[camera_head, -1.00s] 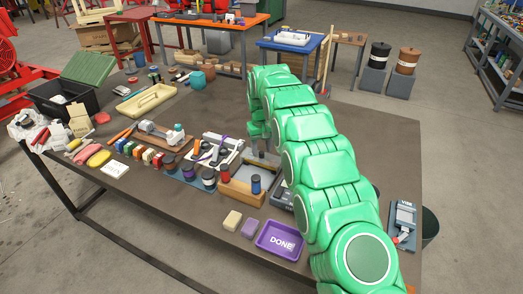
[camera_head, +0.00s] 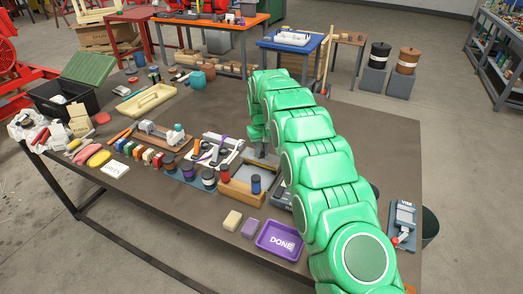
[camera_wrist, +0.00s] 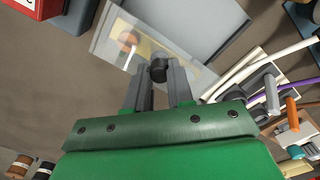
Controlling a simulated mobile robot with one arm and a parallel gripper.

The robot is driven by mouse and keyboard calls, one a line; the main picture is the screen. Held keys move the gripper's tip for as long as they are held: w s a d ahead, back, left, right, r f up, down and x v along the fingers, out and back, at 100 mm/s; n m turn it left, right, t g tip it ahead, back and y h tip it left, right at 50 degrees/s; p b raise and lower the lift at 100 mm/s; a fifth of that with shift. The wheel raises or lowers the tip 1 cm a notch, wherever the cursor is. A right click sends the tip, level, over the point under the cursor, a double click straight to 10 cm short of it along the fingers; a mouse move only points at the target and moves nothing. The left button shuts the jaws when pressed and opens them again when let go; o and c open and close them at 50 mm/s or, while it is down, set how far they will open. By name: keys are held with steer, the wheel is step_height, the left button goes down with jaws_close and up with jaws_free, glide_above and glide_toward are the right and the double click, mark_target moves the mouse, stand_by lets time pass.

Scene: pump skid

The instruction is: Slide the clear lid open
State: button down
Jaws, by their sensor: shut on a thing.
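The clear lid (camera_wrist: 120,48) is a see-through pane with a dark round knob (camera_wrist: 158,70) in the wrist view. It lies at the left part of a grey box (camera_wrist: 215,22), and a brownish shape shows through it. My gripper (camera_wrist: 159,80) is shut on the knob, one grey finger on each side. My green arm hides much of the box and lid there.
The wooden spool tray (camera_head: 243,190) stands close in front of the box. A white fixture with a purple cable (camera_head: 218,150) is to its left. A purple DONE tray (camera_head: 281,240) lies at the table's front. The table behind the gripper is mostly clear.

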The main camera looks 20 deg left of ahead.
steer(key=shift+s, duration=0.15)
steer(key=shift+s+a, duration=0.1)
steer(key=shift+s, duration=3.3)
steer(key=c, duration=1)
jaws_free()
step_height(320, 180, up, 8)
steer(key=shift+f, duration=0.1)
